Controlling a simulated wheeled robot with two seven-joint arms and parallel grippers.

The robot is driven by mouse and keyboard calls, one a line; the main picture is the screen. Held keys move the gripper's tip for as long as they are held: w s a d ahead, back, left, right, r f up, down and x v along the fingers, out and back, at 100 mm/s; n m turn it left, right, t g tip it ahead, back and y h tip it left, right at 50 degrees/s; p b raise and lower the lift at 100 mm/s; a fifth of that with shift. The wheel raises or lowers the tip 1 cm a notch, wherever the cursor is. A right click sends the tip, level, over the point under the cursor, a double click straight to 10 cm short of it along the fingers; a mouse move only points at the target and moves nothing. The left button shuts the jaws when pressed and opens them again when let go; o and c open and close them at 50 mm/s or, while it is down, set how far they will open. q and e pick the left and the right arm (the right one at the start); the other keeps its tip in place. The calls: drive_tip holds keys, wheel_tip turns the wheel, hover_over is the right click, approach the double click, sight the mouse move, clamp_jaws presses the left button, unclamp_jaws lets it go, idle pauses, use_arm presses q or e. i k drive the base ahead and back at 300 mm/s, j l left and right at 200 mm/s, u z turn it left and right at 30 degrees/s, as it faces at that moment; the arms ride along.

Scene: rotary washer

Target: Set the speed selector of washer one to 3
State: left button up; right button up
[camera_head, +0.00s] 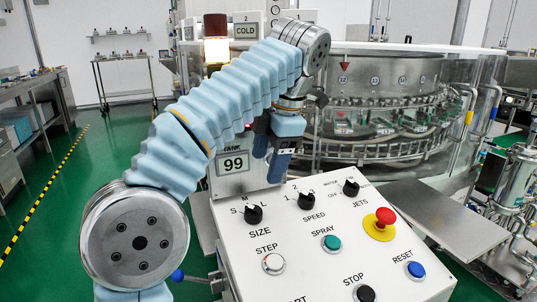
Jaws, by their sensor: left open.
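The white control panel (310,255) fills the lower middle. My right gripper is not in view.
A red emergency button (385,216) on a yellow base, a green spray button (332,243) and a blue reset button (416,269) are on the panel. The rotary washer (390,75) is behind.

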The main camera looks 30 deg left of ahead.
sight(307, 200)
drive_tip(key=k, duration=1.5)
